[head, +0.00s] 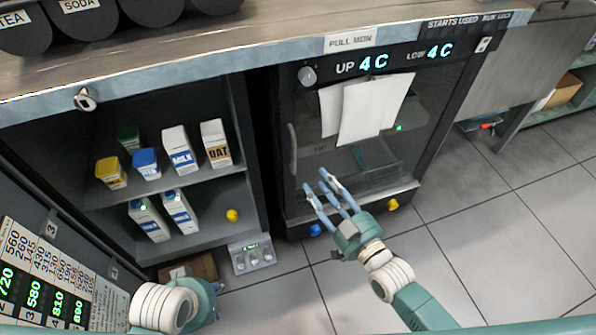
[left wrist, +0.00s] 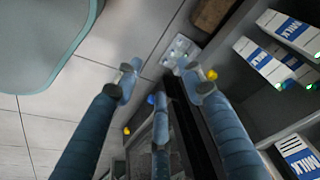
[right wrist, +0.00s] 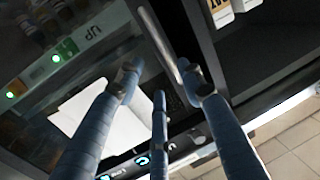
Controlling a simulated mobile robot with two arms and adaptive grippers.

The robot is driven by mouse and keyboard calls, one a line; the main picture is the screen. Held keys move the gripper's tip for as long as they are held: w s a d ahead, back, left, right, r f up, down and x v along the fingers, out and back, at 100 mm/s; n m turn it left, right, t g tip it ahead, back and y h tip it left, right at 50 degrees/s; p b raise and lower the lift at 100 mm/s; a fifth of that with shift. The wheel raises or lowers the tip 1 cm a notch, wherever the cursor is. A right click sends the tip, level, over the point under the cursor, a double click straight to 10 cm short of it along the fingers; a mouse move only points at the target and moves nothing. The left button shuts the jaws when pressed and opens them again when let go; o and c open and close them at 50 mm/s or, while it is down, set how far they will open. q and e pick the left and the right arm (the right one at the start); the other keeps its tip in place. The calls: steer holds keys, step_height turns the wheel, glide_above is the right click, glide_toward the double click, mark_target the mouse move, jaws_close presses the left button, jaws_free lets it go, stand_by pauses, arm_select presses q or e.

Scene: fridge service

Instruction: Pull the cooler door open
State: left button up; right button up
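The cooler (head: 365,140) stands under the counter with its dark glass door closed. Its vertical grey bar handle (head: 292,148) is on the door's left side. My right gripper (head: 332,190) is open in front of the lower door, right of and below the handle. In the right wrist view the handle (right wrist: 158,42) lies ahead, between the spread fingertips in the picture, with nothing gripped. My left arm is low at the left in the head view, its fingers not clearly seen there. In the left wrist view my left gripper (left wrist: 160,80) is open and empty, pointing at the floor and cabinet base.
An open shelf unit (head: 240,140) with milk and oat cartons (head: 216,143) stands left of the cooler. White papers (head: 362,108) hang on the door. A small scale (head: 252,254) and a box (head: 188,269) sit on the floor. The tiled floor at right is free.

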arm_select(q)
steer(key=shift+b+v, duration=1)
steer(key=shift+v, duration=0.95)
arm_select(e)
steer(key=x, duration=1)
steer(key=shift+w+a+r, duration=0.15)
steer(key=shift+a+r, duration=0.2)
steer(key=shift+r, duration=0.15)
arm_select(q)
steer(key=shift+s, duration=0.15)
arm_select(e)
jaws_close()
